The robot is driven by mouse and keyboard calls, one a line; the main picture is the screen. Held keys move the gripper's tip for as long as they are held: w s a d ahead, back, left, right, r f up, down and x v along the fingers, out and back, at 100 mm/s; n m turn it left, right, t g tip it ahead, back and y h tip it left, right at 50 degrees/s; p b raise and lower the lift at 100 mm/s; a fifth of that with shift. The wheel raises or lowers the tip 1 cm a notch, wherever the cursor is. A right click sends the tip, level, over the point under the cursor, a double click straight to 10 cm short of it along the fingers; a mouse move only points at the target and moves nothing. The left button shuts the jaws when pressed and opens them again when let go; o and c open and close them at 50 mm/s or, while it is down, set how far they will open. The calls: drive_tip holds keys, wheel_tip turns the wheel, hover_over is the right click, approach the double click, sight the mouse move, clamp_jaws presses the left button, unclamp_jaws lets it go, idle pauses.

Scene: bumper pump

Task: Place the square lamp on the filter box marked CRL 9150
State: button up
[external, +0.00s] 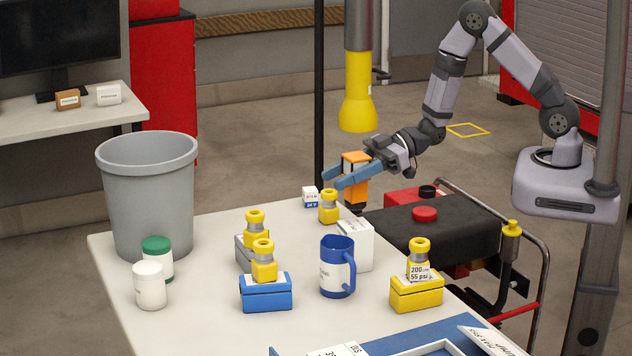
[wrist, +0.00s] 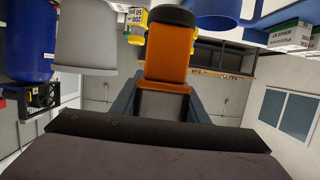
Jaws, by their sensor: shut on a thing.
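My gripper (external: 345,179) is shut on an orange block-shaped thing with dark ends, which looks like the square lamp (external: 355,163). The gripper holds it above the far right edge of the table. In the wrist view the orange lamp (wrist: 167,55) stands between the fingers, its black end at the top. A white box (external: 357,245) stands behind the blue mug, partly hidden. A small white-and-blue box (external: 310,198) stands at the far edge, left of the gripper. I cannot read CRL 9150 on any box, so I cannot tell which is the marked filter box.
A blue mug (external: 337,268), a blue box (external: 266,293) and a yellow box (external: 416,295) with yellow-topped fittings stand on the table (external: 210,318). A grey bin (external: 150,200) and two jars are at left. A yellow-ended post (external: 358,100) hangs just above the lamp.

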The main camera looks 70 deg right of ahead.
sight(348, 190)
drive_tip(key=shift+f+p, duration=0.3)
drive_tip(key=shift+f, duration=1.75)
drive_tip(key=shift+f, duration=0.1)
drive_tip(key=o, duration=1.3)
